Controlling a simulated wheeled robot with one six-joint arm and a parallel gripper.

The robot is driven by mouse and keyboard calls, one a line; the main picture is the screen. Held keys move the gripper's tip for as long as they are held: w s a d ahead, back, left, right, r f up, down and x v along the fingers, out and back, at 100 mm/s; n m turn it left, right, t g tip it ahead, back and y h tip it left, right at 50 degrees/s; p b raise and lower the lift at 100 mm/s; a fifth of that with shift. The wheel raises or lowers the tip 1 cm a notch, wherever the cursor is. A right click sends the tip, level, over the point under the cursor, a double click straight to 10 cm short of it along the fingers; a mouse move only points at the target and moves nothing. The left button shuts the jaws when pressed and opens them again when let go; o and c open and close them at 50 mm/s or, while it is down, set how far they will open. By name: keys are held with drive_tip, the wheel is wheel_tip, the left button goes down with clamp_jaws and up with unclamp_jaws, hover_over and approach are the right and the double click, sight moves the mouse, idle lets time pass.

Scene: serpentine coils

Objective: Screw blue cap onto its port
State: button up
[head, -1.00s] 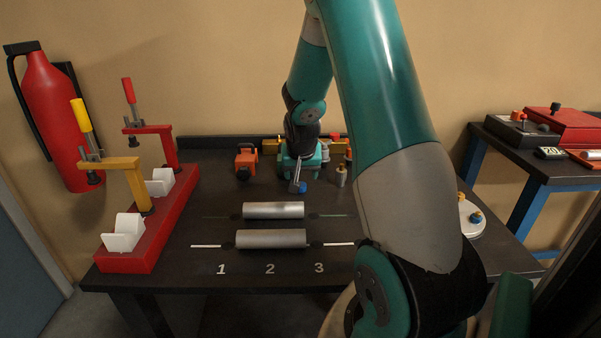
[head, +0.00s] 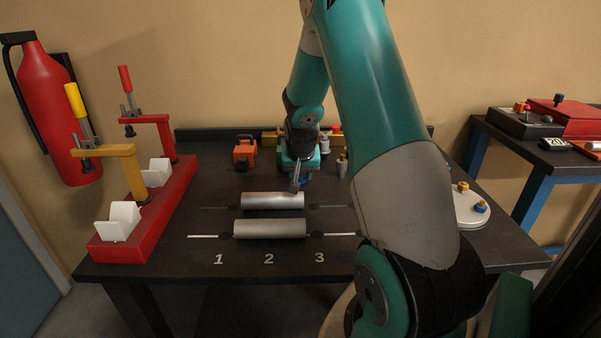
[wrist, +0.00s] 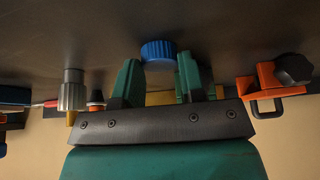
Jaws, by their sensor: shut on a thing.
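The blue cap (wrist: 158,51) is a short ribbed disc between the fingertips of my gripper (wrist: 160,72) in the wrist view. My gripper is shut on it. In the head view, my gripper (head: 299,185) is over the dark table, just behind the rear metal cylinder (head: 273,201), and only a little of the cap (head: 304,181) shows. I cannot tell which port belongs to the cap.
A front cylinder (head: 270,229) lies parallel to the rear one. A red base (head: 150,220) with toggle clamps stands at left. An orange block (head: 245,154) and a grey fitting (head: 342,166) stand behind. A side table (head: 550,160) is at right.

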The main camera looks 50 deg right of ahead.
sight(301, 177)
drive_tip(key=shift+r+p, duration=2.65)
drive_tip(key=shift+r, duration=0.85)
drive_tip(key=shift+r, duration=0.1)
